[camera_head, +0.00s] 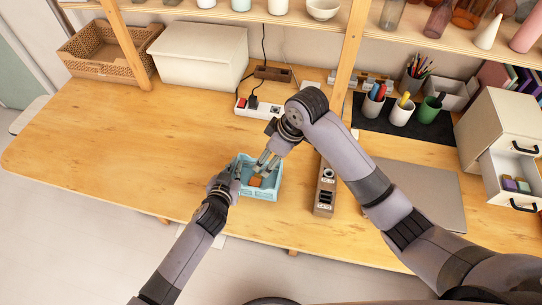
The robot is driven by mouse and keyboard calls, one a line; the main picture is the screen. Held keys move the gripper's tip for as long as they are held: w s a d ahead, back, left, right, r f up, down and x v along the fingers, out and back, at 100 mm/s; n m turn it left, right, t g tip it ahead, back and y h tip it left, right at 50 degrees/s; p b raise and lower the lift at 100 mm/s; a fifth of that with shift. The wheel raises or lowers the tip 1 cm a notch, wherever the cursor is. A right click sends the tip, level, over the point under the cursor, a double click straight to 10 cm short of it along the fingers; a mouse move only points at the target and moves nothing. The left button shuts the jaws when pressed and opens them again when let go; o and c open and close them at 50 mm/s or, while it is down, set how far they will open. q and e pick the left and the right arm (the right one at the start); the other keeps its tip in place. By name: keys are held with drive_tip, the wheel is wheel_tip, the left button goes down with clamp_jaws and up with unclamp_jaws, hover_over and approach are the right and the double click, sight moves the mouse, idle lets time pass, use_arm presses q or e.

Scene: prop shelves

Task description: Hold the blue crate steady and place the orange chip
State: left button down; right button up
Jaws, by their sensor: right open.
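The light blue crate (262,194) stands on the wooden table near its front edge. The orange chip (255,181) shows inside the crate, just below my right fingertips; whether it rests on the floor of the crate is too small to tell. My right gripper (262,165) reaches down into the crate from the upper right, and its fingers are open. My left gripper (236,172) is at the crate's left wall. Its fingertips overlap the rim, and whether they are closed on it cannot be made out.
A grey-brown box with dark slots (325,190) stands right of the crate, beside a flat grey panel (420,190). A white power strip (258,109) lies behind. Cups (401,112) and a white drawer unit (500,135) are at the right. The table's left side is clear.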

drive_tip(key=shift+r, duration=3)
use_arm(q)
drive_tip(key=c, duration=1.7)
unclamp_jaws()
drive_tip(key=v, duration=1.2)
drive_tip(key=shift+f, duration=0.1)
